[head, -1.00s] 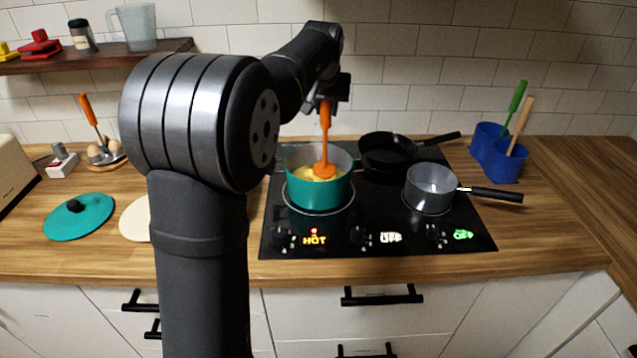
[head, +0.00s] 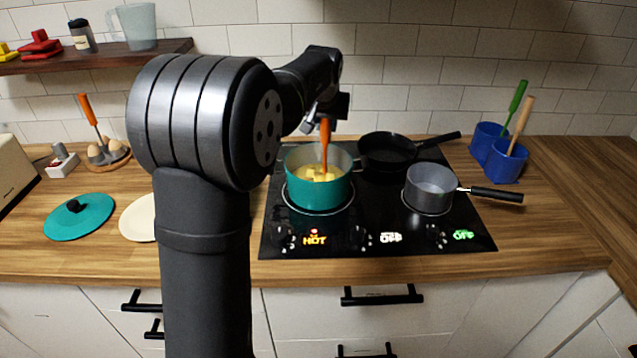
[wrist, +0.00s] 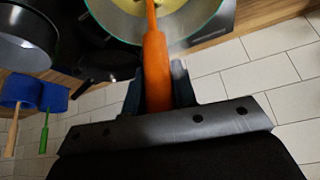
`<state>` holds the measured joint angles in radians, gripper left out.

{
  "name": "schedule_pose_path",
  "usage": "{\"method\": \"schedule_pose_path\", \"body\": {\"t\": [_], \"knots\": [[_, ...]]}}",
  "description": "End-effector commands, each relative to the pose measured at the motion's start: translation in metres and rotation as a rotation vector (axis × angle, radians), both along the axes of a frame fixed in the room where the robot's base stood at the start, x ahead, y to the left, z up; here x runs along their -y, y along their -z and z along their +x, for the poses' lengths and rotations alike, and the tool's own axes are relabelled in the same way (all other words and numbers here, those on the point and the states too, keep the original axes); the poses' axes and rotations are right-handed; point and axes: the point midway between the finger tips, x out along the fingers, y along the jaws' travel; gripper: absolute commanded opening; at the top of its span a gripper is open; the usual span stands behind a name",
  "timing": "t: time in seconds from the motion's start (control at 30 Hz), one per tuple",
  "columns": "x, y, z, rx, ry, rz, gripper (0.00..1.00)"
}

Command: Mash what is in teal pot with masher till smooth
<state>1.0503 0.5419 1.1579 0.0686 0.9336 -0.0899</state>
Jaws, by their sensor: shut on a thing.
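The teal pot (head: 318,196) stands on the front left burner, above the lit HOT label. It holds yellow chunks (head: 322,175) in a yellowish mass, with lumps still showing. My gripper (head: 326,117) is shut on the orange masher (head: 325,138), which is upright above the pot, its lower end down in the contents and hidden. In the wrist view my gripper (wrist: 157,92) is shut around the masher's orange handle (wrist: 155,60), which reaches into the pot (wrist: 218,14) at the top.
A black frying pan (head: 388,152) sits behind right of the pot, and a grey saucepan (head: 432,187) sits right. A teal lid (head: 79,217) lies on the left counter. Blue utensil holders (head: 497,158) stand at the right. The counter front is clear.

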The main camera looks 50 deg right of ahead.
Motion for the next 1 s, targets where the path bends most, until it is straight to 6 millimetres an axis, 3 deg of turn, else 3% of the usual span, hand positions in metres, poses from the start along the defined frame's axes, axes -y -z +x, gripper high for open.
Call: {"method": "schedule_pose_path", "body": {"t": [0.3,0.7,1.0], "knots": [[0.0,-0.003,0.0,0.001,0.0,-0.001,0.02],[0.0,-0.044,0.0,0.001,-0.001,-0.002,0.02],[0.0,-0.046,0.0,0.0,0.0,0.0,0.02]]}}
